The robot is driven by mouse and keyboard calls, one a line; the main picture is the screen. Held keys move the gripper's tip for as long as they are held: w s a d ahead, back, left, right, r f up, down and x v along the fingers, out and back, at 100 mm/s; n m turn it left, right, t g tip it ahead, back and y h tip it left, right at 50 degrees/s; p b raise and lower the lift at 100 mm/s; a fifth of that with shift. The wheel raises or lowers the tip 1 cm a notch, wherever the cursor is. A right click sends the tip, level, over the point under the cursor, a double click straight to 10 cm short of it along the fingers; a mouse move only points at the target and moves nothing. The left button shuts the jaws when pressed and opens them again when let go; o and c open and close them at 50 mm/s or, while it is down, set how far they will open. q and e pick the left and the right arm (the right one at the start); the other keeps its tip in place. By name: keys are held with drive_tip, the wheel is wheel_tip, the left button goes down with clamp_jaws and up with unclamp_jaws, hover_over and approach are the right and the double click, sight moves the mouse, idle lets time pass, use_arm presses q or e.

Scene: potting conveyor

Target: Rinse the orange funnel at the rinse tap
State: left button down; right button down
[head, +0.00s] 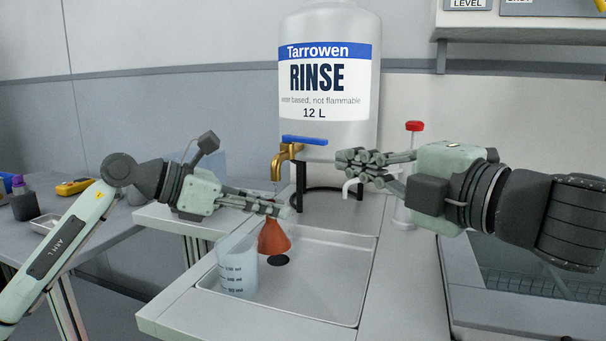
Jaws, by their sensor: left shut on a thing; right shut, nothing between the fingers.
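The orange funnel (274,239) hangs over the rinse basin (330,305), its wide end seeming to face down. My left gripper (277,209) is shut on it near its top, and the fingers hide that part. The brass rinse tap (281,163) with its blue lever (304,140) sits low on the rinse container (326,80), with its spout above the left fingers and funnel. A faint thin line shows below the spout; I cannot tell if it is water. My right gripper (347,161) is shut and empty, just right of the lever, apart from it.
A clear measuring beaker (238,272) stands in the basin left of the funnel. A dark round drain (279,260) is below the funnel. A white spout (352,184) and a red-topped post (414,127) stand behind my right gripper. The basin's right side is clear.

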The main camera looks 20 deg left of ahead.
sight(304, 140)
drive_tip(key=w+d+x, duration=0.1)
drive_tip(key=w+x, duration=0.1)
drive_tip(key=x, duration=0.8)
drive_tip(key=shift+g, duration=0.3)
drive_tip(key=shift+w+d, duration=0.1)
drive_tip(key=shift+w, duration=0.05)
drive_tip(key=shift+w+d+r, duration=0.1)
drive_tip(key=shift+w+d, duration=0.3)
drive_tip(key=shift+w, duration=0.25)
drive_tip(key=shift+w+d, duration=0.4)
drive_tip(key=shift+w, duration=0.3)
